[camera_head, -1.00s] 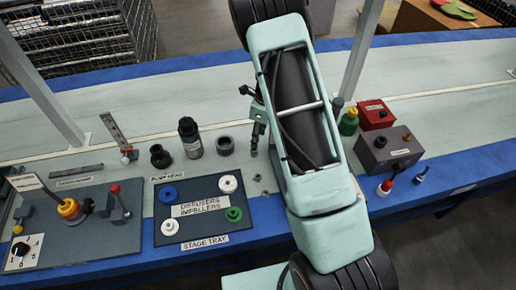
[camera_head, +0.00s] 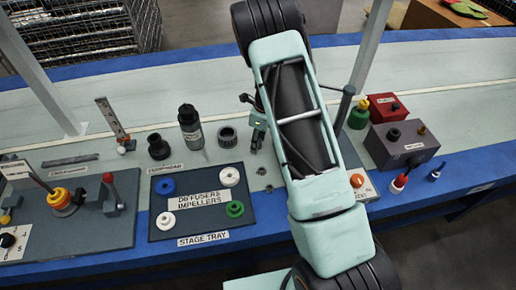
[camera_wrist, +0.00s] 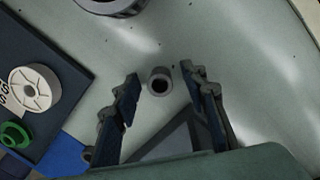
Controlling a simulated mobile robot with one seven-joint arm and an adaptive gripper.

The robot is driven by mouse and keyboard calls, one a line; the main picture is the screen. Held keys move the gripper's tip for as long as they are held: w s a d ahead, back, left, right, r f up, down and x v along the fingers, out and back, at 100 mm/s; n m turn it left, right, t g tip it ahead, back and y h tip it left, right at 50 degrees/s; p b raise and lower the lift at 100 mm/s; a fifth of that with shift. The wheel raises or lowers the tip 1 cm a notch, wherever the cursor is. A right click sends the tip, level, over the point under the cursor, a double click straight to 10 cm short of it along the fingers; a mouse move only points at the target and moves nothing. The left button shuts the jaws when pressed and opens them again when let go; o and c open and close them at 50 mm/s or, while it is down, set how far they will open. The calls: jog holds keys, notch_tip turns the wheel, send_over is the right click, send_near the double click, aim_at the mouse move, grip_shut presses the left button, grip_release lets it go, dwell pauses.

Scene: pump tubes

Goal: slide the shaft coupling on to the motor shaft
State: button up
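A small grey ring-like cylinder with a dark bore, which looks like the shaft coupling (camera_wrist: 159,82), stands on the table in the wrist view. My gripper (camera_wrist: 160,73) is open, with one finger on each side of it and visible gaps between. In the head view my gripper (camera_head: 255,140) shows in part beside my arm, above two small grey parts (camera_head: 262,170); which is the coupling I cannot tell there. A dark upright cylinder with a pale label (camera_head: 190,128) may be the motor; its shaft is not clear.
The stage tray (camera_head: 160,232) holds several coloured rings left of my gripper. A black fitting (camera_head: 158,147) and a dark ring (camera_head: 227,138) stand behind it. A fixture board (camera_head: 100,230) is at the left; grey (camera_head: 402,152) and red (camera_head: 385,105) boxes are at the right.

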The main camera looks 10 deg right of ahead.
grip_shut()
dwell(0.3)
jog(key=shift+r, duration=0.15)
